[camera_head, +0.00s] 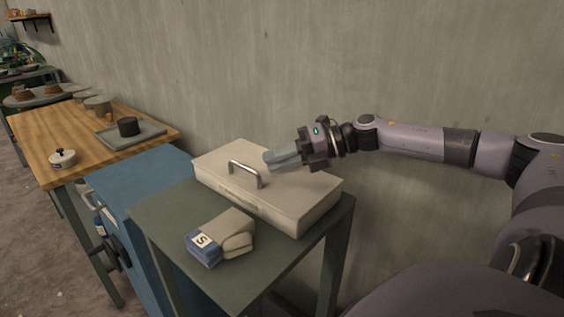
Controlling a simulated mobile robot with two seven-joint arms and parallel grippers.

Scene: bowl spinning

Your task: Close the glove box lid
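The glove box (230,204) is a cream, flat box on a grey-green side table. Its lid (300,187) lies down over the box, with a metal arch handle (246,172) near the front edge. My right gripper (268,161) is over the lid, just right of and behind the handle, its fingers pointing left. The fingers look close together with nothing between them; whether they touch the lid is hard to tell. My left gripper is not in view.
Folded gloves with an "S" label (227,236) lie on the side table (168,216) before the box. A blue cabinet (143,180) and a wooden table (78,133) with a tray (131,135) and pots stand left. The wall is close behind.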

